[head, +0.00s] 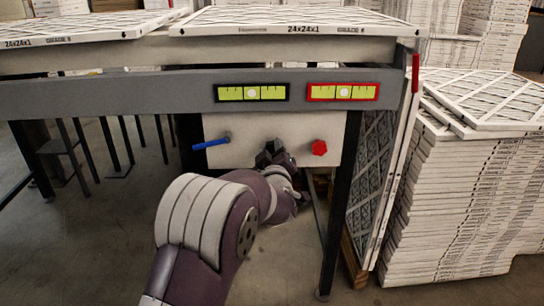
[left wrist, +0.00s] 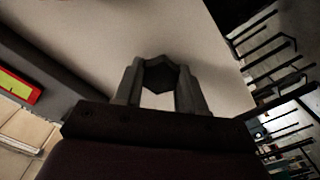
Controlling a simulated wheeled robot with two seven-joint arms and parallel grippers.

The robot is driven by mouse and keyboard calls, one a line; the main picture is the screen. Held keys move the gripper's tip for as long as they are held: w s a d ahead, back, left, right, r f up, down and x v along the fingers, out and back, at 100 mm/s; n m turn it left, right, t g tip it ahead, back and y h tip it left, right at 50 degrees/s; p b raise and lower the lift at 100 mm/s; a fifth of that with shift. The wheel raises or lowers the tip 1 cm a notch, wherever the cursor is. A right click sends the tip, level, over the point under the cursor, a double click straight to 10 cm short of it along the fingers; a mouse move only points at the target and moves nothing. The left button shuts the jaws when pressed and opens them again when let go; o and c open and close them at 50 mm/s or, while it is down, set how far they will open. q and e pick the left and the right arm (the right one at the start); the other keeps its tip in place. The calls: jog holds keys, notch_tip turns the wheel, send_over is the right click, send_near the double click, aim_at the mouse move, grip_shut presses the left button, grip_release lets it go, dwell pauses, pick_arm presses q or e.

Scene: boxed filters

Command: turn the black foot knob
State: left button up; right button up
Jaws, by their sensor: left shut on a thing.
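The black foot knob (left wrist: 160,74) shows in the left wrist view as a dark, many-sided knob on a pale panel (left wrist: 205,50). My left gripper (left wrist: 160,92) is shut on it, with one finger on each side. In the head view my left arm reaches up to the panel (head: 245,128) under the table, and the left gripper (head: 275,156) is at its lower middle. There the gripper hides most of the knob. My right gripper is in neither view.
On the panel, a blue lever (head: 211,143) is left of my gripper and a red knob (head: 319,148) is right of it. Above are a black-framed level (head: 251,93) and a red-framed level (head: 343,92). Stacked filters (head: 460,200) stand at the right beyond a dark table leg (head: 340,200).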

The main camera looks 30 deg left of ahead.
pick_arm(q)
jog(key=shift+r+n, duration=0.25)
jog(key=shift+n, duration=0.35)
jog(key=o, duration=0.8)
jog(key=shift+o, duration=1.3)
jog(key=shift+w+f, duration=0.1)
jog(key=shift+f, duration=0.05)
jog(key=p+v, duration=0.4)
jog(key=v, duration=0.8)
jog(key=shift+s, duration=0.4)
jog(key=shift+d, duration=0.1)
